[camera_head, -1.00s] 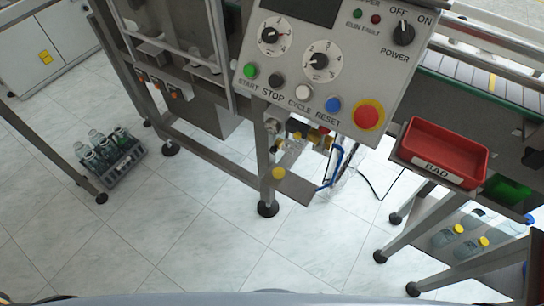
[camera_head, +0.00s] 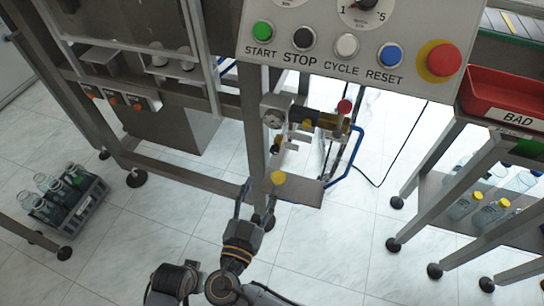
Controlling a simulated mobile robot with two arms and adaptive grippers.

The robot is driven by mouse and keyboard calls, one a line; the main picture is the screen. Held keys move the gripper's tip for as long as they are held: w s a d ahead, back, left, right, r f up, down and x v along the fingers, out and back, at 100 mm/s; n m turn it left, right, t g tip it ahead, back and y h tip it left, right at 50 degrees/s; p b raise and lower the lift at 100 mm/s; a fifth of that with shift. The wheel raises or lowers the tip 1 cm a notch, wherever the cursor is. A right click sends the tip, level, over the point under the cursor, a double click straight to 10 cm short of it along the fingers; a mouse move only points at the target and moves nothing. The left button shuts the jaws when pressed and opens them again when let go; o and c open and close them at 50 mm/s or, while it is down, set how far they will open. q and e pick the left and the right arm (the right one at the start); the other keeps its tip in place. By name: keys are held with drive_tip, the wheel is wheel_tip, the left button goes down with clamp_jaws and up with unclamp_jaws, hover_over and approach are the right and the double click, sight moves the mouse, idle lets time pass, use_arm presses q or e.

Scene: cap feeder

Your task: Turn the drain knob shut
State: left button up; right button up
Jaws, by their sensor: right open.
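Below the control panel, a small air unit hangs on the machine's leg, with a round gauge (camera_head: 273,118), a black knob (camera_head: 272,148), a red knob (camera_head: 344,106) and brass-coloured fittings (camera_head: 325,120). A yellow round knob (camera_head: 278,178) shows at the left end of the grey plate under it. No label tells which is the drain knob, and its setting cannot be read. My right gripper (camera_head: 257,196) comes up from the bottom, open and empty, with its fingertips just left of and below the yellow knob in the picture. Contact cannot be told. My left gripper is out of view.
The control panel (camera_head: 300,75) hangs above the unit. The machine's leg (camera_head: 257,130) stands right behind my gripper. A blue hose (camera_head: 355,150) loops at the right. A bottle crate (camera_head: 75,215) lies on the floor at left; a red BAD bin (camera_head: 500,92) is at right.

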sight(274, 153)
drive_tip(key=x, duration=0.9)
drive_tip(key=shift+w, duration=0.35)
drive_tip(key=shift+w+d+f, duration=0.1)
drive_tip(key=shift+w+d, duration=0.1)
drive_tip(key=shift+w, duration=0.25)
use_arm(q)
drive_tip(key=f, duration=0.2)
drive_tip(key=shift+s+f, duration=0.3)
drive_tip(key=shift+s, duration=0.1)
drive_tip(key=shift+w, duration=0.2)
use_arm(e)
clamp_jaws()
